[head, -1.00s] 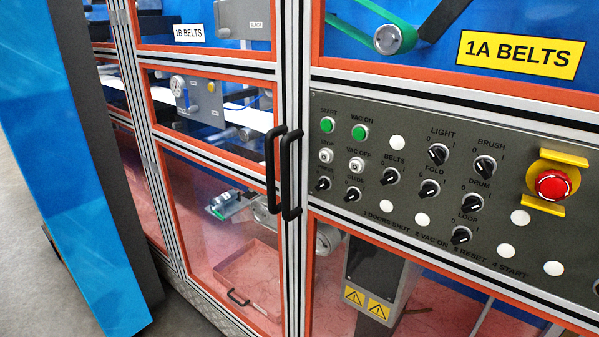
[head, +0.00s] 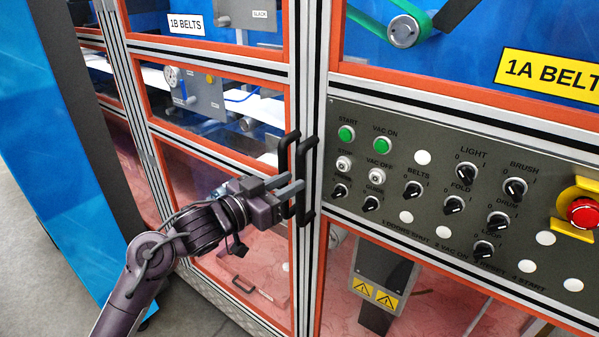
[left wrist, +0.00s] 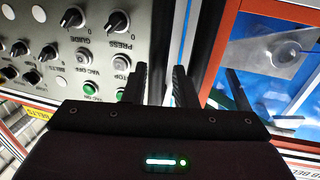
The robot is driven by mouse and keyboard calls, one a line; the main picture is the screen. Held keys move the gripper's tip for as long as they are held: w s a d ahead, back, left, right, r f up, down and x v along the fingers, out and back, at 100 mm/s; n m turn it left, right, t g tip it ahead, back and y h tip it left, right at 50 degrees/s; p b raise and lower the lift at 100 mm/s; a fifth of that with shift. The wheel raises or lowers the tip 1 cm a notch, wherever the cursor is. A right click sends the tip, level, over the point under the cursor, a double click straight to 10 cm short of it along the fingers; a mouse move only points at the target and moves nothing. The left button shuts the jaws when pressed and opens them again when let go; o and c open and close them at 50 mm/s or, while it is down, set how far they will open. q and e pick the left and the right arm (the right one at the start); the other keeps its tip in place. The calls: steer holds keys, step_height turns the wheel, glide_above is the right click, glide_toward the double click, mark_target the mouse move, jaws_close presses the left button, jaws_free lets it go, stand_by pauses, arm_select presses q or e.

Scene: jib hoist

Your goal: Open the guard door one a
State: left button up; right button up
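The guard door marked 1A (head: 550,75) has an orange-red edge and clear panes. It appears closed against the silver frame. Two black bar handles stand side by side at the door seam: a left handle (head: 283,155) and a right handle (head: 309,165). My left gripper (head: 296,181) reaches in from the left, its two grey fingers apart at the handles. One fingertip overlaps the left handle and the other lies close to the right one. I cannot tell whether a bar is between them. The left wrist view shows dark upright bars ahead of the gripper body. My right gripper is not in view.
A grey control panel (head: 460,215) with switches, green buttons and a red emergency stop (head: 583,211) lies right of the handles. The door marked 1B (head: 186,22) is on the left. A blue cabinet (head: 50,160) stands at far left, with grey floor below.

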mark_target(300, 177)
arm_select(q)
steer(key=shift+p+x, duration=0.4)
steer(key=shift+x, duration=1.5)
steer(key=shift+s, duration=0.1)
jaws_close()
